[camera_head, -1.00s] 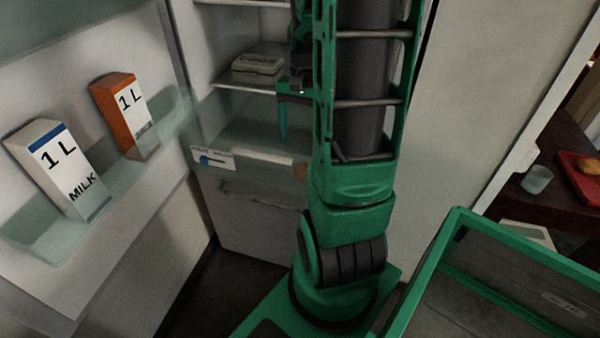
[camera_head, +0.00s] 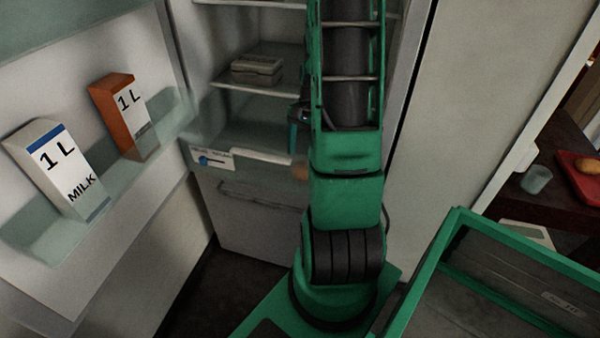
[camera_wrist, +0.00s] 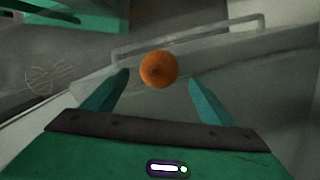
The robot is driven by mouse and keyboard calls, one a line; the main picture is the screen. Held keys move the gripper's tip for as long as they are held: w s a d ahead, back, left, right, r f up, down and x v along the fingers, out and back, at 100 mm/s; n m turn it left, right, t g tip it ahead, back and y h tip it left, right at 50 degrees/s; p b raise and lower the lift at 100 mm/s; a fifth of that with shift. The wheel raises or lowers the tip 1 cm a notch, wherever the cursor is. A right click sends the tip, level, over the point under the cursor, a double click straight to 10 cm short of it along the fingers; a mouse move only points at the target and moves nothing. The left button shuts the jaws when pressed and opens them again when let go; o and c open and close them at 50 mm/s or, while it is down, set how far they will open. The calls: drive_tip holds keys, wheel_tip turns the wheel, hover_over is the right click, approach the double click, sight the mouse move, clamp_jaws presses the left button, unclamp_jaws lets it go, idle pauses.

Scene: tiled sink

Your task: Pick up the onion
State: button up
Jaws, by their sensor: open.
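The onion (camera_wrist: 159,69) is a round orange-brown ball in the wrist view, between and beyond the fingertips. In the head view a small part of it (camera_head: 300,172) shows at the fridge drawer's front, beside my arm, which hides the rest. My gripper (camera_wrist: 158,78) is open, its two teal fingers apart on either side of the onion in the picture; nothing is held. In the head view a finger of the gripper (camera_head: 293,137) shows inside the fridge above the onion, and the rest is hidden behind my arm. I cannot tell the exact gap.
The open fridge door on the left holds a milk carton (camera_head: 60,170) and an orange carton (camera_head: 124,115). A grey box (camera_head: 257,70) sits on a fridge shelf (camera_head: 240,83) above the drawer. A red tray (camera_head: 578,178) and a cup (camera_head: 536,179) are at right.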

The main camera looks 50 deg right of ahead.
drive_tip(key=shift+s+a+f, duration=0.1)
drive_tip(key=shift+a+f, duration=0.15)
drive_tip(key=shift+f, duration=0.95)
drive_tip(key=shift+a+f, duration=0.2)
drive_tip(key=shift+f, duration=0.95)
drive_tip(key=c, duration=1.2)
drive_tip(key=shift+c, duration=0.2)
